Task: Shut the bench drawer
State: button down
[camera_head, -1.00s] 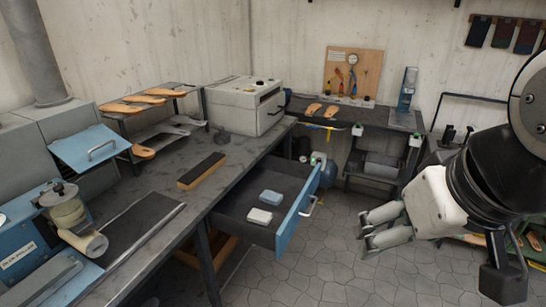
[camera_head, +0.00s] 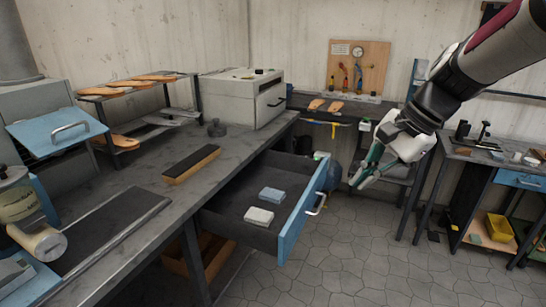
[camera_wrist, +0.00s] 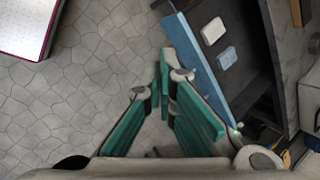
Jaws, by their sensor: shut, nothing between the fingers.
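The bench drawer (camera_head: 300,218) is open, pulled out from under the workbench, with a blue front and a pale bar handle (camera_head: 317,205). Inside lie a blue block (camera_head: 271,195) and a whitish block (camera_head: 258,216). In the wrist view the blue drawer front (camera_wrist: 200,62) runs diagonally at the upper right, with both blocks behind it. My gripper (camera_head: 358,183) is shut and empty, to the right of the drawer front and apart from it in the head view. Its green-padded fingers (camera_wrist: 162,88) meet in the wrist view close beside the front; the handle is not clear there.
The workbench (camera_head: 228,150) carries a black-topped wooden block (camera_head: 191,164) and a grey box machine (camera_head: 243,95). Another bench (camera_head: 480,155) stands at the right, with a yellow bin (camera_head: 499,227) below. The tiled floor before the drawer is clear.

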jog(key=w+d+f+m+t+y+b, duration=0.1)
jog(key=w+d+f+m+b, duration=0.25)
jog(key=w+d+f, duration=0.35)
jog(key=w+d+f+m+y+b, duration=0.25)
jog(key=w+f+m, duration=0.2)
jog(key=f, duration=0.45)
jog(key=w+d+f+m+t+y+b, duration=0.1)
jog(key=w+d+f+m+b, duration=0.25)
jog(key=w+f, duration=0.4)
jog(key=a+r+b+x, duration=0.1)
jog(key=b+x, duration=0.1)
jog(key=x, duration=0.9)
jog(key=shift+w+a+b, duration=0.2)
jog(key=shift+w+b, duration=0.15)
jog(key=shift+w, duration=0.1)
jog(key=shift+h, duration=0.25)
